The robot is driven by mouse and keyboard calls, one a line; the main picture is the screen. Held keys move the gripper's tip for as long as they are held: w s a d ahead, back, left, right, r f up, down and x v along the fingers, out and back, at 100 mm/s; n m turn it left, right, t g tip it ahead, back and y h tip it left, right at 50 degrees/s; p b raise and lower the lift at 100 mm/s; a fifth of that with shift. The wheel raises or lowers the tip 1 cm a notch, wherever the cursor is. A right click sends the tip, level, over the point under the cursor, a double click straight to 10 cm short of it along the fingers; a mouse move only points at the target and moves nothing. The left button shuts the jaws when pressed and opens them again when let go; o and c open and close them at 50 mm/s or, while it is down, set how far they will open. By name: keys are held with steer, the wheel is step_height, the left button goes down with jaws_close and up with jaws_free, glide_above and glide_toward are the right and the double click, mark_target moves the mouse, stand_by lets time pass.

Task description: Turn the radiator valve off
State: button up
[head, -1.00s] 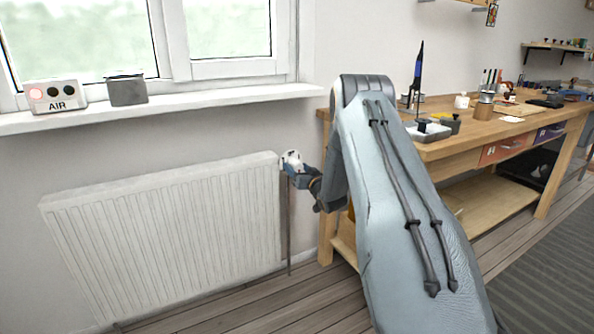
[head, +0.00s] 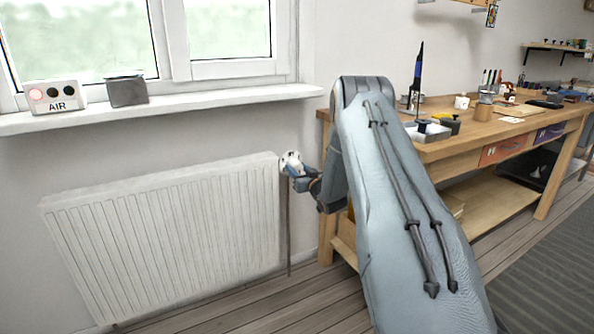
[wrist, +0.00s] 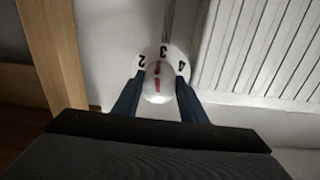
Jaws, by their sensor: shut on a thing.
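The radiator valve is a white round knob (wrist: 158,88) with black numbers and red marks. In the wrist view the numbers 2, 3 and 4 show around its far side, with 3 in the middle by a red mark. My gripper (wrist: 156,93) is shut on the knob, one blue finger on each side of it. In the head view the knob (head: 290,162) sits at the upper right corner of the white radiator (head: 170,235), and my gripper (head: 298,172) reaches it from the right. The near side of the dial is hidden.
A wooden workbench (head: 480,137) with tools stands on the right, its leg close to my arm. A windowsill (head: 200,104) above the radiator holds an AIR box (head: 55,96) and a dark grey container (head: 127,91). A thin pipe (head: 288,235) runs down below the valve.

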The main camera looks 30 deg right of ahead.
steer(key=n, duration=0.4)
steer(key=shift+f+n, duration=0.1)
steer(key=shift+n, duration=0.2)
steer(key=n, duration=0.4)
steer(key=shift+n+b, duration=0.3)
steer(key=shift+n, duration=0.1)
steer(key=n, duration=0.4)
steer(key=shift+d+n+y, duration=0.1)
steer(key=shift+n+y, duration=0.3)
steer(key=n+b, duration=0.1)
steer(key=n, duration=0.2)
steer(key=shift+n, duration=0.3)
steer(key=n, duration=0.4)
steer(key=shift+d+n+y, duration=0.1)
steer(key=shift+n+y, duration=0.2)
steer(key=shift+n, duration=0.1)
steer(key=n+b, duration=0.1)
steer(key=n, duration=0.2)
steer(key=shift+n, duration=0.4)
steer(key=n+b, duration=0.1)
steer(key=n, duration=0.3)
steer(key=shift+n, duration=0.3)
steer(key=shift+n+y+b, duration=0.3)
steer(key=shift+n+b, duration=0.4)
steer(key=shift+n, duration=1.2)
